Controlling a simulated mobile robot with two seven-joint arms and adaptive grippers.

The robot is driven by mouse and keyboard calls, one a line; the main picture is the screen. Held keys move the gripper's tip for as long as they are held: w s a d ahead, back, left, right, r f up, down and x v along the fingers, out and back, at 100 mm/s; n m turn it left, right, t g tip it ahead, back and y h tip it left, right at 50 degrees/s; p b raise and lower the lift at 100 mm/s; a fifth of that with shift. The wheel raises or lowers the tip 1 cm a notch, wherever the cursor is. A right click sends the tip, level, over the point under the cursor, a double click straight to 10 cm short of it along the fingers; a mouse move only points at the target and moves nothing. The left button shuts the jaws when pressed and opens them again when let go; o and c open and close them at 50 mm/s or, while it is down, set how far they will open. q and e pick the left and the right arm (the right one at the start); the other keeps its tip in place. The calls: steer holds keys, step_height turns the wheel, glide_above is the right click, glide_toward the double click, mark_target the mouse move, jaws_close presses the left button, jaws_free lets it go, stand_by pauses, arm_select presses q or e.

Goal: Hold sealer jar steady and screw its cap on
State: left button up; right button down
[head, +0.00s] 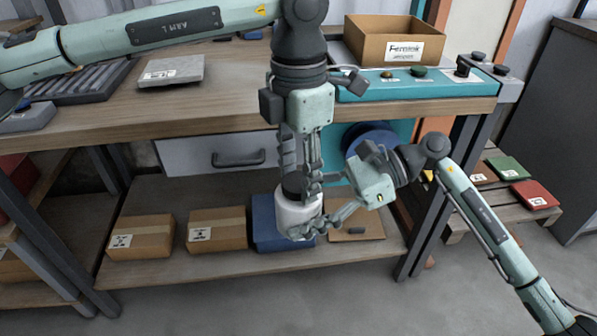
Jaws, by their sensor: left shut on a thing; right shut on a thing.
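The sealer jar (293,216) is a white cylinder held in the air in front of the bench's lower shelf. A dark cap (291,187) is at its top; whether it is seated on the jar is hard to tell. My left gripper (303,180) points straight down from above, its fingers shut around the cap. My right gripper (312,226) comes in from the right, lower down, with its fingers shut on the jar's body. The fingers of both grippers hide part of the cap and the jar's right side.
The wooden bench top (220,100) is behind, with a grey box (171,71), an open cardboard box (385,42) and a teal control panel (420,86). Cartons (140,237) and a blue bin (270,232) stand on the lower shelf. A pallet with coloured packs (535,194) is at right.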

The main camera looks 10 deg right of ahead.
arm_select(q)
steer(key=o, duration=1.4)
step_height(320, 180, up, 12)
